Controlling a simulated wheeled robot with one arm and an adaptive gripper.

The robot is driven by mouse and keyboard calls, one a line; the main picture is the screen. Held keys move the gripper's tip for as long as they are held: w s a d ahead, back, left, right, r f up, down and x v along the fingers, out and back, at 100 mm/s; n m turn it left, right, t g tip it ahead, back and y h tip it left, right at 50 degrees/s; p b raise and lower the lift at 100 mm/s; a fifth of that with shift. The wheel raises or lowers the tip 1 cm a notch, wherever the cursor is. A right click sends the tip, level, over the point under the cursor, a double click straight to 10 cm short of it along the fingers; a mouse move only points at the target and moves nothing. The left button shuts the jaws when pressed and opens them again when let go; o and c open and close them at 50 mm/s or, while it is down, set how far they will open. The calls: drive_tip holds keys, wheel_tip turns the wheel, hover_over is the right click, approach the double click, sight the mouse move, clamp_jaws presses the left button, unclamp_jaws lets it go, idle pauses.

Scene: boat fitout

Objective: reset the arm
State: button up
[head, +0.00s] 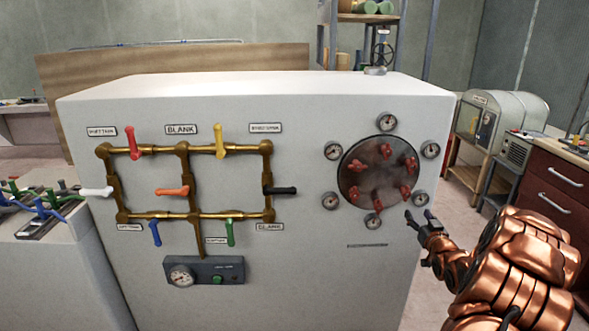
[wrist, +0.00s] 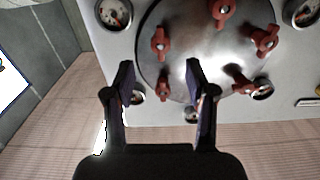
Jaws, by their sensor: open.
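My gripper (head: 420,222) is at the end of my copper-coloured arm at the lower right of the head view, beside the right edge of the white cabinet (head: 290,290). In the wrist view my gripper (wrist: 160,85) has its two dark fingers spread apart with nothing between them. Beyond the fingers is a round metal plate (wrist: 200,60) with several red wing handles; this plate also shows in the head view (head: 362,186). The gripper appears apart from the plate and its handles.
Several gauges (head: 386,122) ring the plate. Brass piping (head: 150,215) with coloured levers fills the cabinet's left part. A gauge box (head: 204,271) sits below it. A red drawer unit (head: 545,185) stands at the right. A bench with coloured levers (head: 40,225) is at the left.

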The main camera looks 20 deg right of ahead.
drive_tip(key=w+a+r+n+g+y, duration=0.15)
drive_tip(key=a+g, duration=0.35)
drive_tip(key=a, duration=0.8)
drive_tip(key=s+a+g+y, duration=0.2)
drive_tip(key=s+a+g, duration=0.4)
drive_tip(key=a, duration=0.7)
drive_tip(key=s+a+r+g, duration=0.1)
drive_tip(key=s+a+g, duration=0.1)
drive_tip(key=s+a, duration=0.5)
drive_tip(key=s+a+n+g+y, duration=0.1)
drive_tip(key=s+a+g, duration=0.2)
drive_tip(key=s+a, duration=0.4)
drive_tip(key=s+a+r+n+g+y+p, duration=0.1)
drive_tip(key=s+a, duration=0.6)
drive_tip(key=s, duration=1.3)
drive_tip(key=shift+s+a+r+g, duration=0.25)
drive_tip(key=shift+a+r+g, duration=0.1)
drive_tip(key=shift+g, duration=0.55)
drive_tip(key=shift+n, duration=0.25)
